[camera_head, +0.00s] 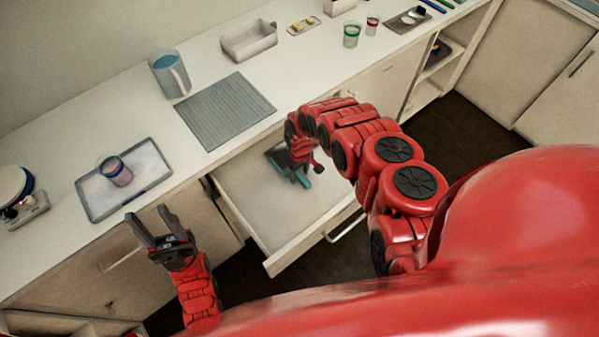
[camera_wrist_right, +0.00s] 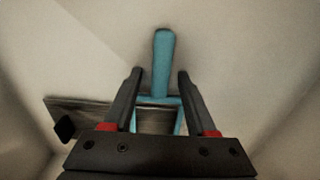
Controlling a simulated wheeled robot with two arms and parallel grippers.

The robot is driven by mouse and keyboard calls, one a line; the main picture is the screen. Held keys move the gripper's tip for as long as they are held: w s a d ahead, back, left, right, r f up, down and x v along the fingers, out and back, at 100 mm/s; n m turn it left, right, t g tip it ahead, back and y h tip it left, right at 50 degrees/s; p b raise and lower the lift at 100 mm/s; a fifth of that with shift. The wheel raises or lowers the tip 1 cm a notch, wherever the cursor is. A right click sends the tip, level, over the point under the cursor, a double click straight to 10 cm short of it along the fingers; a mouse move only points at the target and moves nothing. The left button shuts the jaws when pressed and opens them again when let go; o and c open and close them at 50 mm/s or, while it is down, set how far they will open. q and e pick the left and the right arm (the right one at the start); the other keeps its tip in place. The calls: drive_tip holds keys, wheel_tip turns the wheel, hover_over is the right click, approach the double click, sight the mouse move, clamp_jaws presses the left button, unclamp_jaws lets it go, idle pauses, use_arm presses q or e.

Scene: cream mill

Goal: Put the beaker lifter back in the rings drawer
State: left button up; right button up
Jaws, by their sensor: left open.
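The teal beaker lifter (camera_wrist_right: 163,62) shows in the right wrist view, its handle pointing away and its forked frame partly hidden by my gripper. In the head view a teal part of it (camera_head: 304,180) shows inside the open drawer (camera_head: 243,205). My right gripper (camera_wrist_right: 160,78) is inside the drawer, fingers spread on either side of the lifter, with gaps beside the handle. The lifter appears to lie on the drawer floor; exact contact is unclear. My left gripper (camera_head: 148,228) is open and empty, left of the drawer near the counter's front edge.
A dark flat item (camera_head: 274,153) lies at the drawer's back; a grey-brown piece (camera_wrist_right: 85,108) shows beside the lifter. On the counter are a ridged grey mat (camera_head: 225,110), a jug (camera_head: 168,75), a tray (camera_head: 145,170) with a cup (camera_head: 116,171), and a scale (camera_head: 22,203).

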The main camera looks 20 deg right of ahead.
drive_tip(key=shift+r, duration=0.25)
drive_tip(key=shift+r, duration=0.65)
wheel_tip(320, 180, up, 3)
drive_tip(key=shift+d+r+b, duration=0.1)
drive_tip(key=shift+r+b, duration=0.1)
drive_tip(key=shift+b, duration=0.5)
wheel_tip(320, 180, up, 7)
drive_tip(key=p, duration=0.3)
drive_tip(key=shift+s, duration=0.1)
